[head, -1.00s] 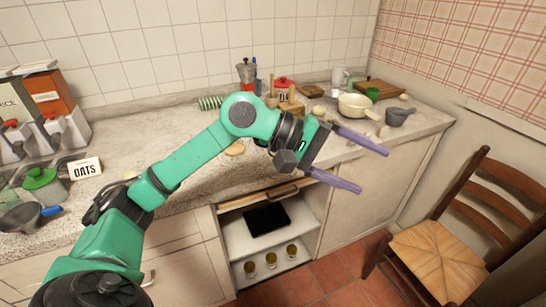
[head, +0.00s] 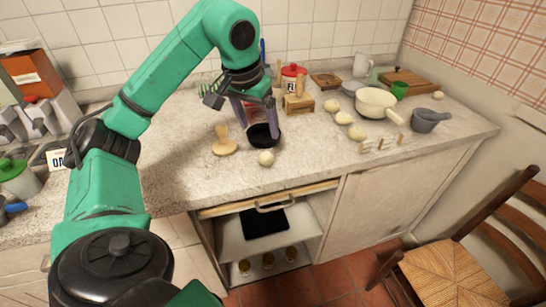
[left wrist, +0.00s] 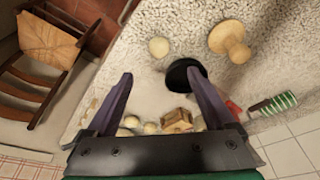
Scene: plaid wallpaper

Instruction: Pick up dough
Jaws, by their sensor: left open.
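A pale dough ball (head: 266,158) lies on the counter near its front edge. It also shows in the left wrist view (left wrist: 159,47), ahead of and between the fingertips. Several similar pale lumps (head: 357,132) lie farther right. My left gripper (head: 257,127) is open and empty, with its fingers pointing down, behind the near ball and apart from it. Its two spread fingers (left wrist: 158,75) also show in the left wrist view. A black round dish-like thing (head: 262,137) is at the fingertips; whether they touch is unclear. My right gripper is not in view.
A wooden block (head: 298,104), cream pot (head: 377,104), grey mortar (head: 428,121) and cutting board (head: 412,81) are behind and right. An open shelf (head: 288,243) is below; a chair (head: 450,260) stands right.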

